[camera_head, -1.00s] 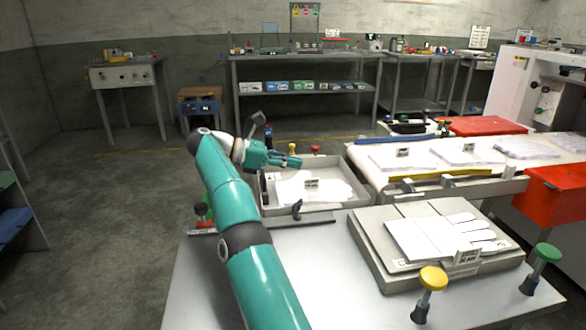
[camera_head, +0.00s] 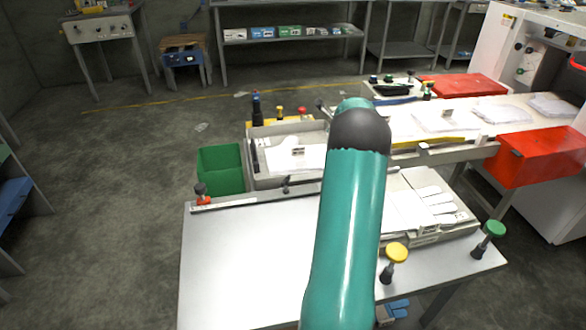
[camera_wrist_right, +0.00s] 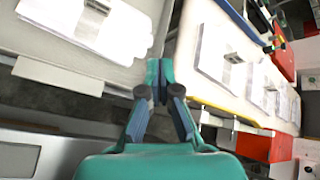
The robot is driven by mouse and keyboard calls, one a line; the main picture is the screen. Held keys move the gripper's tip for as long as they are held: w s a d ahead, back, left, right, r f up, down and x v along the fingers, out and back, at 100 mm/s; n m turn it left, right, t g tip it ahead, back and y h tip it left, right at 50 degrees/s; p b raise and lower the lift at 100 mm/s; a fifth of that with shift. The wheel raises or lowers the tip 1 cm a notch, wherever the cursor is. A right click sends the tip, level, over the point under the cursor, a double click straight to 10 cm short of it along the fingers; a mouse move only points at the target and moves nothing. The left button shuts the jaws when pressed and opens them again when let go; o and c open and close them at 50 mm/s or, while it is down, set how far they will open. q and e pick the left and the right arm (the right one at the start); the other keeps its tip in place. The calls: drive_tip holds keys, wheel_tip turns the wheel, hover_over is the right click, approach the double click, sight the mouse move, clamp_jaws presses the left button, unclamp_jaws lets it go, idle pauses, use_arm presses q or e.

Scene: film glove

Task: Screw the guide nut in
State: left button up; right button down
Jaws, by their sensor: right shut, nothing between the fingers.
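A flat guide bar (camera_head: 245,199) lies along the far edge of the metal table. A red and black knob (camera_head: 203,196) stands at its left end, and a small dark fitting (camera_head: 286,186) sits farther along it. I cannot tell which piece is the guide nut. My right arm rises through the middle of the head view, and its elbow hides the gripper there. In the right wrist view my right gripper (camera_wrist_right: 159,73) is shut and empty, with its tips over the gap between the grey tray (camera_wrist_right: 120,72) and the conveyor (camera_wrist_right: 190,50). My left gripper is out of view.
A flat press plate with white glove shapes (camera_head: 435,198) is partly behind my arm. A green bin (camera_head: 221,170) stands beyond the table's left. The table's left half (camera_head: 240,260) is clear.

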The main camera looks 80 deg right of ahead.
drive_tip(key=s+a+n+t+y+p, duration=0.2)
drive_tip(key=a+t+y+p, duration=0.15)
drive_tip(key=a, duration=0.65)
drive_tip(key=n+t+y+p, duration=0.1)
drive_tip(key=t+y+p, duration=0.15)
drive_tip(key=y, duration=0.25)
approach(286, 184)
drive_tip(key=s+a+r, duration=0.2)
drive_tip(key=s+a, duration=0.1)
drive_tip(key=s, duration=0.3)
drive_tip(key=shift+h, duration=0.25)
drive_tip(key=x, duration=1)
drive_tip(key=shift+s+b, duration=0.1)
drive_tip(key=shift+b, duration=0.3)
drive_tip(key=shift+w+d+p, duration=0.2)
drive_tip(key=shift+w+d, duration=0.05)
drive_tip(key=shift+w, duration=0.35)
drive_tip(key=shift+w+d+p, duration=0.2)
drive_tip(key=shift+w, duration=0.4)
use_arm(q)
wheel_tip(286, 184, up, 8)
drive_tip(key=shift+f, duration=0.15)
use_arm(e)
drive_tip(key=shift+w+d, duration=0.25)
drive_tip(key=shift+w, duration=0.45)
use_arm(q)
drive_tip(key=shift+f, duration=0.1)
